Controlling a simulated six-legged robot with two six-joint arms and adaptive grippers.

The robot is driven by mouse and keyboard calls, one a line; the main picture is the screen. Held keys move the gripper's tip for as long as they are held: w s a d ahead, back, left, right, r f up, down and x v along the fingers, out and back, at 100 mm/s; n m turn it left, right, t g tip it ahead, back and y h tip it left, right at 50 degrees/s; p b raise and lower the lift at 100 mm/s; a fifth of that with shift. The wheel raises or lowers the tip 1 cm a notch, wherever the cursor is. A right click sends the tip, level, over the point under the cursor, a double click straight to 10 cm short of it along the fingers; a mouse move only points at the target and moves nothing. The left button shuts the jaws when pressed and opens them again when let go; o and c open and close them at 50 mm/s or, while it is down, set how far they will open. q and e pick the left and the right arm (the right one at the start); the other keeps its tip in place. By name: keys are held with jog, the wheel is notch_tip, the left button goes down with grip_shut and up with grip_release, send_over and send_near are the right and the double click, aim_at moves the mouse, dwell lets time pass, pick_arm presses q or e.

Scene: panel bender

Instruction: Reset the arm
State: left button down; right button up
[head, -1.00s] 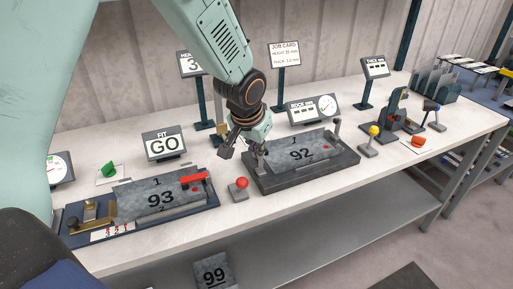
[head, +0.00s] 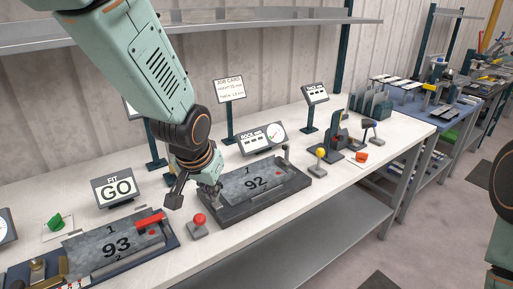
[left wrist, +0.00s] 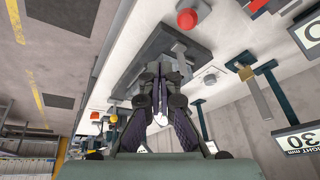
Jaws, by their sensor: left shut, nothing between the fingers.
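My left arm comes down from the upper left in the head view. Its gripper (head: 194,192) is over the left end of the dark bender bed that holds a grey panel marked 92 (head: 256,183). In the left wrist view the gripper's fingers (left wrist: 162,72) are together and empty, in front of the dark bed (left wrist: 150,52). I cannot tell whether the fingers touch the bed. A red knob on a grey base (head: 199,220) stands just left of the bed; it also shows in the left wrist view (left wrist: 187,18). My right gripper is out of view.
A blue fixture with a panel marked 93 (head: 116,244) and a red bar (head: 149,220) lies at left. The FIT GO sign (head: 116,187), gauge (head: 262,138) and job card (head: 229,89) stand behind. The bench's front edge has free room.

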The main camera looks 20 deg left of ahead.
pick_arm(q)
jog(key=s+f+n+b, duration=0.1)
jog(key=s+f+b, duration=0.3)
jog(key=f, duration=0.8)
jog(key=s+f+b, duration=0.3)
jog(key=s+f, duration=0.2)
jog(key=f, duration=0.6)
jog(key=s+f+g+b, duration=0.2)
jog(key=s+f+b, duration=0.1)
jog(key=s+f, duration=0.5)
jog(key=s+f+g+b, duration=0.2)
jog(key=s+f+b, duration=0.2)
jog(key=s+f, duration=0.5)
jog(key=s, duration=0.5)
jog(key=shift+s+f+n+g, duration=0.3)
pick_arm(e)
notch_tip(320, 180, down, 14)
pick_arm(q)
jog(key=shift+w+h, duration=0.2)
jog(key=shift+h, duration=0.1)
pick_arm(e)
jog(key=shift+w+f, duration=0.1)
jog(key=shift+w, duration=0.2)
pick_arm(q)
jog(key=shift+s, duration=0.15)
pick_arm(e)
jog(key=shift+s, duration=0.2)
